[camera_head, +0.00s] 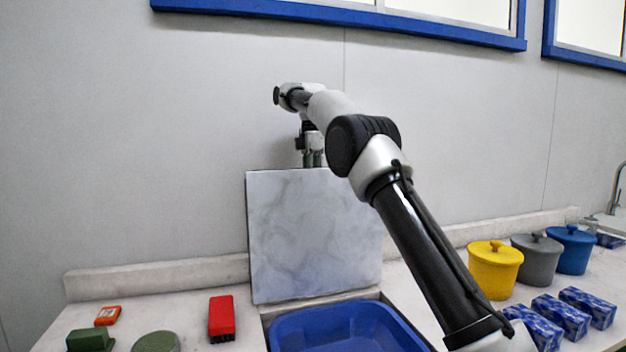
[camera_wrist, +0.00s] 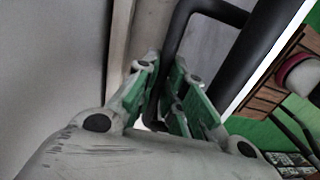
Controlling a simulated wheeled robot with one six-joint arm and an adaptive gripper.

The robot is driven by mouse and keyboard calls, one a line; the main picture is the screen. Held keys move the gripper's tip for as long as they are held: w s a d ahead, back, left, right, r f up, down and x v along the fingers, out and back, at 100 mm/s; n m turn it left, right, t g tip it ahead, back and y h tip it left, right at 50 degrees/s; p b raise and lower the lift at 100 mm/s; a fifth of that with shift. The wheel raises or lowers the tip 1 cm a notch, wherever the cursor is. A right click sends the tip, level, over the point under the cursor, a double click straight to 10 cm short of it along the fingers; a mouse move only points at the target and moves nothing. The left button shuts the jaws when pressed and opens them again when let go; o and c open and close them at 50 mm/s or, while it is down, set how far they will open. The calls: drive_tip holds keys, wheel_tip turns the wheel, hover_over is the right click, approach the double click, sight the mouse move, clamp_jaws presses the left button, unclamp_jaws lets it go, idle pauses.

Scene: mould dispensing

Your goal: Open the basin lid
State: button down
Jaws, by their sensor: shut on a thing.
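The basin lid (camera_head: 312,235) is a square marble-patterned panel. It stands nearly upright at the back edge of the opening, and the blue basin (camera_head: 345,330) below is uncovered. My gripper (camera_head: 313,160) is at the lid's top edge in the head view, its fingertips partly hidden behind it. In the wrist view my gripper (camera_wrist: 165,98) has its green-padded fingers closed around a black bar handle (camera_wrist: 178,40). Where the handle joins the lid is hidden in the head view.
A red brush (camera_head: 221,318), an orange box (camera_head: 107,315), a green block (camera_head: 90,340) and a round green item (camera_head: 156,342) lie left. Yellow (camera_head: 495,270), grey (camera_head: 536,262) and blue (camera_head: 572,250) lidded pots and blue packets (camera_head: 560,316) stand right. A wall is close behind.

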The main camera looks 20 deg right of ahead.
drive_tip(key=c, duration=1.5)
unclamp_jaws()
drive_tip(key=shift+r, duration=0.15)
drive_tip(key=shift+s, duration=0.1)
